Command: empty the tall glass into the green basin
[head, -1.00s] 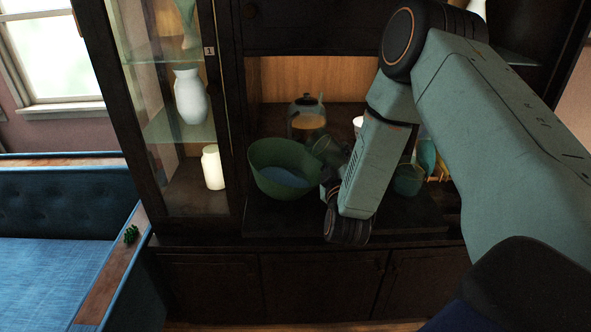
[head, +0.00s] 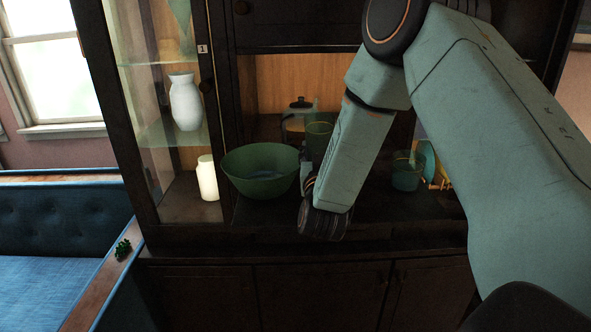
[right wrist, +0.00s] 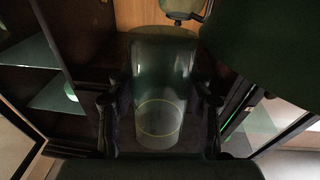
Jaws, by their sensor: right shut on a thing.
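The green basin (head: 238,177) stands on the cabinet's dark counter, with a bluish patch showing inside it. The tall glass (head: 319,128), clear and greenish, is held just right of the basin's rim and looks about upright. My right gripper (head: 307,172) is shut on it; my arm hides its lower part. In the right wrist view the tall glass (right wrist: 160,88) stands between the two fingers (right wrist: 160,112). A pale ring shows near its base; I cannot tell whether any liquid is left in it. My left gripper is not in view.
A smaller green glass (head: 407,172) stands right of my arm. A white vase (head: 186,103) and a glowing white jar (head: 207,178) are in the glazed side at left.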

